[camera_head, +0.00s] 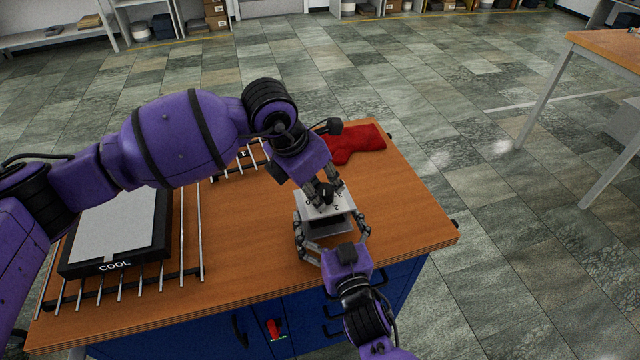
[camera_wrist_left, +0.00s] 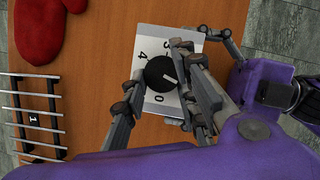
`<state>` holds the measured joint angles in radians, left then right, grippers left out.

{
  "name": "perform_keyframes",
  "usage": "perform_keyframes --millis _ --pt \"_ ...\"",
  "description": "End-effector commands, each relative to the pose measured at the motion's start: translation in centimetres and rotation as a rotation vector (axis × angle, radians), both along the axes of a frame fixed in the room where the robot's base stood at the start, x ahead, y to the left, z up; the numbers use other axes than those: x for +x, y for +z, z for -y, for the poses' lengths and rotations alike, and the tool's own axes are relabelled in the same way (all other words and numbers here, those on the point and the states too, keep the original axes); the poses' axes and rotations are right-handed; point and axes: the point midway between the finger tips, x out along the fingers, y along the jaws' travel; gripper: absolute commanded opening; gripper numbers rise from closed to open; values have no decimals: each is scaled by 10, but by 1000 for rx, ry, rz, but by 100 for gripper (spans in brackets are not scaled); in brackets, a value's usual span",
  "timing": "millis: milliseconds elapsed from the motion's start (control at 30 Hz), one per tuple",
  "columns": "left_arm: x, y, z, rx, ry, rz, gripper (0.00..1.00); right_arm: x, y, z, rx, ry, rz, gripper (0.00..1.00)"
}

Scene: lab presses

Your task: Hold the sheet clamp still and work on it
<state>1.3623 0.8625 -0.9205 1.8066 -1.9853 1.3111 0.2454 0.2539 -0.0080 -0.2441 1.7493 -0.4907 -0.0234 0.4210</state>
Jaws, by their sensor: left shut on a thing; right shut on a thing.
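The sheet clamp (camera_head: 330,229) is a small pale grey block of stacked plates near the right front of the wooden table. Its top has a numbered scale, seen in the left wrist view (camera_wrist_left: 151,45), and a black knob (camera_wrist_left: 161,73) with a white pointer line. My left gripper (camera_head: 325,194) comes down from above and is shut on the knob. My right gripper (camera_head: 329,218) reaches in from the front edge and is shut on the clamp's body, one finger on each side. The fingers hide part of the scale.
A red mitt (camera_head: 360,140) lies behind the clamp. Metal rod racks (camera_head: 202,235) and a dark plate marked COOL (camera_head: 90,267) take up the table's left. Bare wood (camera_head: 245,240) lies left of the clamp. The table's right edge is close.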

Motion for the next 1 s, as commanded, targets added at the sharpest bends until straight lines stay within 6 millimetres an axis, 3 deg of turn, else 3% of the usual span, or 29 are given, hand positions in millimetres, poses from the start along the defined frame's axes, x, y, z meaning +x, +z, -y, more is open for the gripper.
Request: perform_keyframes --millis 1000 --pt "-3 2 2 6 978 11 1 -1 -1 0 2 1 -1 50"
